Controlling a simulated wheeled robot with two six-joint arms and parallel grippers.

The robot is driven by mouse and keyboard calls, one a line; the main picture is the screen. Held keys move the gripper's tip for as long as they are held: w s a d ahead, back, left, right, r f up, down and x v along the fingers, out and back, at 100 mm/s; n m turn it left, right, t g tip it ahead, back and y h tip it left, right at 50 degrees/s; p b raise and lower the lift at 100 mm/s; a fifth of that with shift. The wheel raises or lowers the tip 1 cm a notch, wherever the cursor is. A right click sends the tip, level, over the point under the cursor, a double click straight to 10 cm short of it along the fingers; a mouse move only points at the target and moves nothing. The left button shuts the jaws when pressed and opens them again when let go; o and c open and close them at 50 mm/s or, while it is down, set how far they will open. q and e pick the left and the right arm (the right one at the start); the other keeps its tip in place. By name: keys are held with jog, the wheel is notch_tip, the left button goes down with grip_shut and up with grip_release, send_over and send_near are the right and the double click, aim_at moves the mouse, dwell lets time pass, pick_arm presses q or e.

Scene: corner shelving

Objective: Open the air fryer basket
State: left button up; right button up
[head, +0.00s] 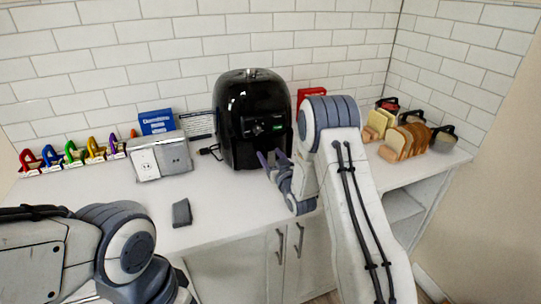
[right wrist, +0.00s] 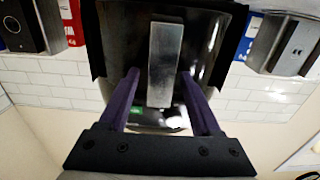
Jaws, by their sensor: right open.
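The black air fryer (head: 252,115) stands upright against the tiled wall at the back of the counter. In the right wrist view the air fryer front (right wrist: 215,50) fills the upper middle, with a grey bar-shaped handle (right wrist: 165,65) on it. My right gripper (head: 268,158) is in front of the fryer's lower front in the head view. In the right wrist view my right gripper (right wrist: 160,74) is open, with a purple finger on each side of the handle and gaps between. My left arm shows at the lower left, but its gripper is out of view.
A grey socket box (head: 160,156) and a blue box (head: 157,121) stand left of the fryer. A small dark block (head: 182,212) lies on the white counter (head: 225,205). Bread slices (head: 405,140) stand at the right. The counter's front middle is mostly clear.

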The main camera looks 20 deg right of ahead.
grip_shut()
dwell(1.4)
